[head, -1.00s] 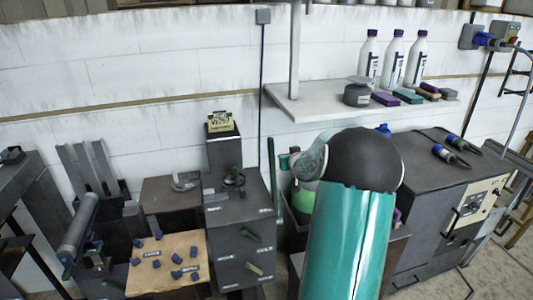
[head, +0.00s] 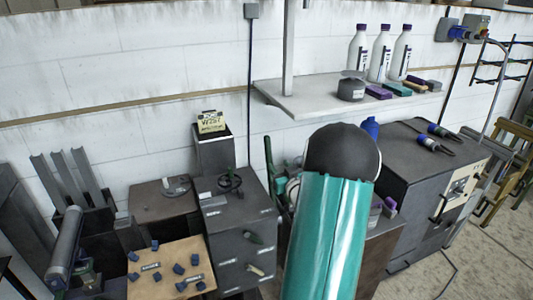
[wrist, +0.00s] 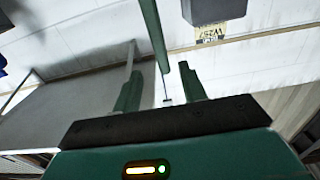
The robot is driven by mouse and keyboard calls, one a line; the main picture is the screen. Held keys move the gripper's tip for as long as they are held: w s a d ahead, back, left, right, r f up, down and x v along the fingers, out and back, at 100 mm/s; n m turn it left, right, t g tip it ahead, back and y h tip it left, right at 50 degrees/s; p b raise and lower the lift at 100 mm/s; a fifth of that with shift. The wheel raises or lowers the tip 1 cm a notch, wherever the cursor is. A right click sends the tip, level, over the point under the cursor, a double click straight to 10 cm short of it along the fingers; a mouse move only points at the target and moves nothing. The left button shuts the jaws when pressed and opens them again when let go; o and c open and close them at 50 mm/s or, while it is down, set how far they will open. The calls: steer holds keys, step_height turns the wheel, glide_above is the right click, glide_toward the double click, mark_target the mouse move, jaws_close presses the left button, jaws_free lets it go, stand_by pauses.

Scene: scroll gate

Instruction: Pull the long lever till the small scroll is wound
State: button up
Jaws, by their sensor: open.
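The long lever (head: 268,157) looks like a slim green bar standing upright at the right edge of a dark grey cabinet. In the wrist view a long green bar (wrist: 152,32), apparently this lever, runs down from the top edge. Its end appears between the fingers of my gripper (wrist: 160,78), which is open and empty. I cannot tell how deep the bar lies between them or whether they touch it. A small yellow lettered piece (head: 211,122), possibly the small scroll, sits on the grey post; its lettering also shows in the wrist view (wrist: 210,33). My arm hides the gripper in the head view.
A white shelf (head: 300,103) with bottles is above, and a dark machine (head: 408,165) stands at right.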

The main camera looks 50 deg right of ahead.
mark_target(270, 154)
steer(key=x, duration=1)
steer(key=shift+w+d, duration=0.2)
steer(key=shift+w, duration=0.1)
jaws_close()
